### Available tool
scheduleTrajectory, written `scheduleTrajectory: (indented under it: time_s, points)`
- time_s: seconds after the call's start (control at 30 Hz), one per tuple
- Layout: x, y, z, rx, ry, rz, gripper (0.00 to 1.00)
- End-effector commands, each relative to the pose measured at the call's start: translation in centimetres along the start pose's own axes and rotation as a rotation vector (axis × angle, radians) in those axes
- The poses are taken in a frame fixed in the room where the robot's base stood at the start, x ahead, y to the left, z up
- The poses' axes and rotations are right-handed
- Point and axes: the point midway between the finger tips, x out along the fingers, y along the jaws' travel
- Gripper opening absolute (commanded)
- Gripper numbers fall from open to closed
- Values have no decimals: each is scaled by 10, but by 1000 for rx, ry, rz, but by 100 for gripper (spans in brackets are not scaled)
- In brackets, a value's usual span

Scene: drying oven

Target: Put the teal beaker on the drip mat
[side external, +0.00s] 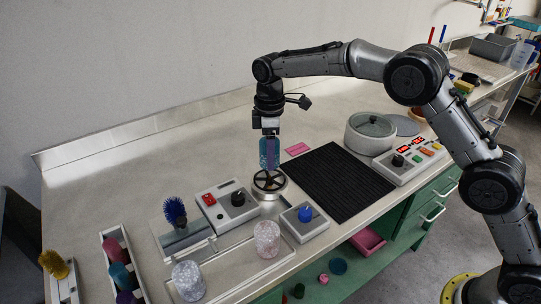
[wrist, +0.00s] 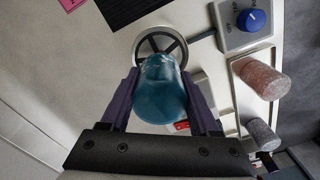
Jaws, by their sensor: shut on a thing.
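The teal beaker (side external: 263,155) is upright between the purple fingers of my gripper (side external: 270,153), which is shut on it. In the wrist view the beaker (wrist: 160,92) fills the space between both fingers of my gripper (wrist: 162,98). Its base is at or just above a round spoked stand (side external: 270,181); I cannot tell whether they touch. The drip mat, a black ribbed rectangle (side external: 340,186), lies flat and bare to the right of the stand. A corner of the mat (wrist: 130,10) shows at the top of the wrist view.
A tray with two speckled beakers (side external: 267,239) is in front. A lidded round vessel (side external: 370,134) and a display box (side external: 409,160) stand beyond the mat.

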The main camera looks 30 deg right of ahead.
Motion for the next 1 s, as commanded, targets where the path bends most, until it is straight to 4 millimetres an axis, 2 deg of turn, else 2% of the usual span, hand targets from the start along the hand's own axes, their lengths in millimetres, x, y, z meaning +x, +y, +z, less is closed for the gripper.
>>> scheduleTrajectory:
  time_s: [0.2,0.37,0.47,0.8,1.0]
  points:
    - [3,1,-1,75,-1,-1,9]
    - [16,-13,18,219,-2,-2,9]
    - [14,-20,46,350,-1,0,9]
    - [-15,-58,173,808,3,2,9]
    - [-31,-85,231,969,3,2,9]
